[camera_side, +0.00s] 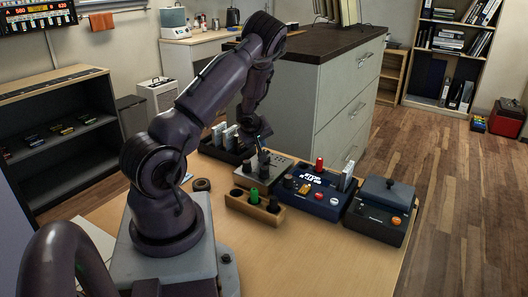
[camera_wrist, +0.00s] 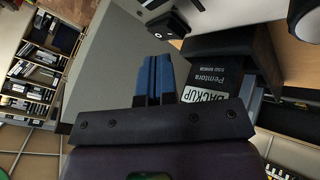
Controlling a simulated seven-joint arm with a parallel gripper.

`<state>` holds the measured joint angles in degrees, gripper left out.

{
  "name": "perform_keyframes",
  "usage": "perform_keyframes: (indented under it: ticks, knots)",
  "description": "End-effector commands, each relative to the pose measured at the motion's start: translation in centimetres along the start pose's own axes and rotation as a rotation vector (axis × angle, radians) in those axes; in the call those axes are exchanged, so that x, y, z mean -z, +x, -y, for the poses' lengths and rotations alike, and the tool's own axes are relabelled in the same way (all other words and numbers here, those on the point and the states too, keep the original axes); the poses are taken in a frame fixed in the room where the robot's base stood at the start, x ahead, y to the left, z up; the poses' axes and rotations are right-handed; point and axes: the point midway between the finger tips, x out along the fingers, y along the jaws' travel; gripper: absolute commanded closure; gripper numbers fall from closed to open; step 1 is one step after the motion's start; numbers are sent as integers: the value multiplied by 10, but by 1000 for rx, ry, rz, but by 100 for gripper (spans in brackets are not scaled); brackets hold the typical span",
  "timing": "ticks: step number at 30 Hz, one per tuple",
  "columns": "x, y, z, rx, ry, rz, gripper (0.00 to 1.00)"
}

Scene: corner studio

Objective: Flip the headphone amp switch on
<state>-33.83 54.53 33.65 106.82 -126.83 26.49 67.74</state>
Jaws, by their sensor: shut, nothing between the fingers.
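A black rocker switch (camera_wrist: 165,28) with small white marks shows near the top middle of the wrist view. I cannot tell from its face which way it is set. My gripper's two blue fingers (camera_wrist: 155,62) are together with nothing between them. In the picture their tips lie just below the switch, with a small gap. In the side view my gripper (camera_side: 262,144) is low over the back of a grey box with knobs (camera_side: 274,177). The switch cannot be made out in that view, and I cannot tell which box is the headphone amp.
A dark box with a BACKUP label (camera_wrist: 203,95) is close right of the fingers. On the desk (camera_side: 310,240) are a blue box (camera_side: 325,205), a dark box with a pad (camera_side: 377,225) and a wooden holder (camera_side: 240,205). A grey drawer cabinet (camera_side: 335,95) stands behind.

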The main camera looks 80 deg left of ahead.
Motion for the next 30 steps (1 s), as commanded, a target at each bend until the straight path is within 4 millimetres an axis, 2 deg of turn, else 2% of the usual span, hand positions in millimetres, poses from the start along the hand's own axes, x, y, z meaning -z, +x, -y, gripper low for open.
perform_keyframes:
  ticks: [30]
  knots:
    - [-4,7,4,0,0,0,100]
